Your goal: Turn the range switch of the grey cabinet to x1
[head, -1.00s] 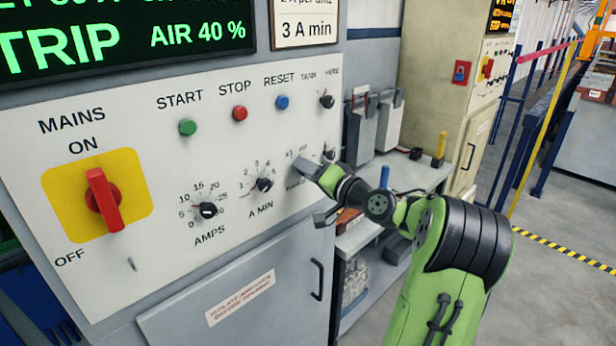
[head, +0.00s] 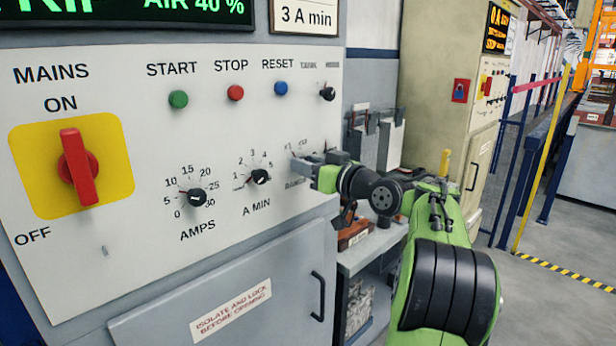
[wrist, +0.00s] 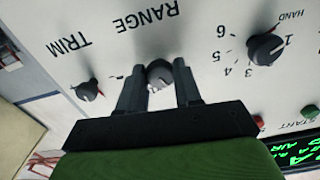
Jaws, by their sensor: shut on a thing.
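The grey cabinet (head: 110,255) has a white panel with its dials at the left of the head view. Its range switch is hidden there behind my gripper (head: 303,170); the scale marks above and part of the RANGE label show. In the wrist view the range switch (wrist: 159,73) is a round dark grey knob below the RANGE lettering, which appears upside down. My gripper (wrist: 157,88) has one finger on each side of it and is shut on it. The switch's pointer direction and which mark it faces are hard to tell.
The A MIN knob (head: 259,176) is close left of my gripper, and the TRIM knob (wrist: 88,90) is on the other side. A red MAINS handle (head: 78,168) sticks out at left. A workbench (head: 370,250) stands right of the cabinet, under my arm.

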